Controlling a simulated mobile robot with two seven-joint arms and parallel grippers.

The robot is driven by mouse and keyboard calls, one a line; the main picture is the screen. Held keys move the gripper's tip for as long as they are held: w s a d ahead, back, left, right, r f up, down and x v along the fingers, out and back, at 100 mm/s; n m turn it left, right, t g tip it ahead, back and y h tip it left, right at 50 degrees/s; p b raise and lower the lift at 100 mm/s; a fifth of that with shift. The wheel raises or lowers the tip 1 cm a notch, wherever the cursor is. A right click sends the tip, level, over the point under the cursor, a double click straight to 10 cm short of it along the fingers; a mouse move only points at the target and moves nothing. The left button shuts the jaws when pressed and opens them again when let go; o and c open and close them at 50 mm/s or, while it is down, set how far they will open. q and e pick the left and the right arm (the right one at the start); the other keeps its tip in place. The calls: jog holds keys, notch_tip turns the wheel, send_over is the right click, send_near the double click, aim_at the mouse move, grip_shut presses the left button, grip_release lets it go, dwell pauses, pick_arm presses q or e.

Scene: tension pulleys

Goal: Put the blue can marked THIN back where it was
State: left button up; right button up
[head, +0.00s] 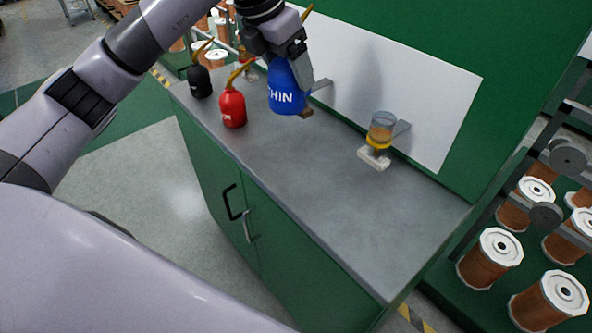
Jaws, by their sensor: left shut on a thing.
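The blue can (283,90) with THIN in white letters is in my left gripper (297,62), near the back of the grey bench top (290,170). My left gripper is shut on the can's upper part, and its fingers hide some of it. The can looks nearly upright. I cannot tell whether its base touches the bench. A red can (232,108) with a yellow spout stands to its left, and a black can (199,81) stands further left. My right gripper is not in view.
A clear cup (382,128) with a yellow ring sits at a bracket on the white back panel (420,95). A small brown piece (306,113) shows beside the blue can's base. The front right of the bench is clear. Copper spools (490,258) stand on a rack at right.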

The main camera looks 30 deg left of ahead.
pick_arm(q)
jog(key=m, duration=0.1)
jog(key=d+r+m+h, duration=0.1)
jog(key=r+m, duration=0.1)
jog(key=shift+w+d, duration=0.2)
jog(key=shift+d, duration=0.05)
jog(key=shift+m, duration=0.3)
notch_tip(320, 180, down, 20)
jog(key=shift+r, duration=0.1)
jog(key=shift+f, duration=0.2)
jog(key=o, duration=1.3)
